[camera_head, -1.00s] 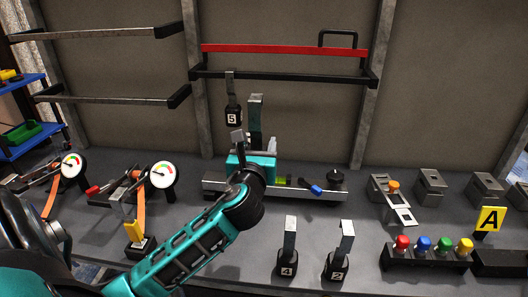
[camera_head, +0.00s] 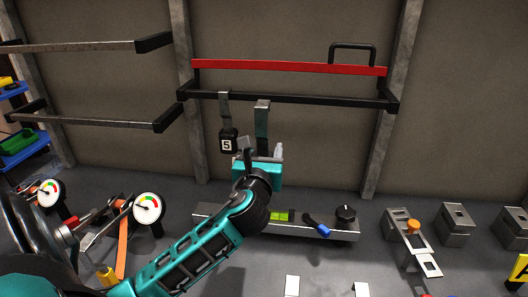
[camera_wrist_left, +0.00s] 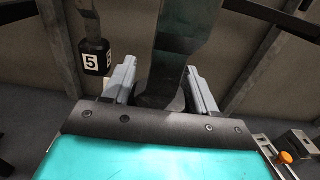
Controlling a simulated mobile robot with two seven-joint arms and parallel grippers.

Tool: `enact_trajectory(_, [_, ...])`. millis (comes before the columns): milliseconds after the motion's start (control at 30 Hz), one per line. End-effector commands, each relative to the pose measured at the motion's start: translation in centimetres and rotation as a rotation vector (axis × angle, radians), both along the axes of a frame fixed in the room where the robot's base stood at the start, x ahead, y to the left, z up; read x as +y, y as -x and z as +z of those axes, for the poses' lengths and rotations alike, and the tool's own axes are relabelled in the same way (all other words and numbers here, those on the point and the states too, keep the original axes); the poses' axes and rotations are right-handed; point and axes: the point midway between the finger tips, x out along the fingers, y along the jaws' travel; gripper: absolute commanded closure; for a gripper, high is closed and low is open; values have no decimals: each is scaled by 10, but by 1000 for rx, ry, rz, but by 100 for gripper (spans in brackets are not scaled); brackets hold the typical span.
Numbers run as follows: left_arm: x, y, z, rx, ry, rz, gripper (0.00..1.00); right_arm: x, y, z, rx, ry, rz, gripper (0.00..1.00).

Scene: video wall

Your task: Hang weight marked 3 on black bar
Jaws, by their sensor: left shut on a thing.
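The black bar (camera_head: 330,101) runs across the wall under a red bar. A weight marked 5 (camera_head: 226,141) hangs on its left part; it also shows in the left wrist view (camera_wrist_left: 96,60). My left gripper (camera_head: 262,153) is shut on another weight, whose dark metal strap (camera_head: 263,122) stands upright right of the weight marked 5. The strap's top overlaps the black bar in the head view; I cannot tell whether it touches. The held weight's number is hidden. In the left wrist view, the strap (camera_wrist_left: 175,55) rises between the fingers (camera_wrist_left: 160,88). My right gripper is not in view.
The red bar (camera_head: 290,67) with a black handle is above. A grey rail with a green level (camera_head: 281,216) and a black knob (camera_head: 345,214) lies below. Gauges (camera_head: 148,207) stand at left. Tops of two straps (camera_head: 292,285) show at the bottom edge. The black bar's right part is free.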

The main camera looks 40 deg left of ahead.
Motion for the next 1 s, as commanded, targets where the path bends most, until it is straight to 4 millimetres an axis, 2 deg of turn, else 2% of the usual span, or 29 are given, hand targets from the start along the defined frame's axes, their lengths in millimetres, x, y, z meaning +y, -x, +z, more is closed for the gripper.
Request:
enact_trajectory(267, [3,-4,4,-9,-4,-1,100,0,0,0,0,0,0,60])
enact_trajectory(1000, [28,-46,5,-10,-4,0,100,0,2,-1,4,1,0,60])
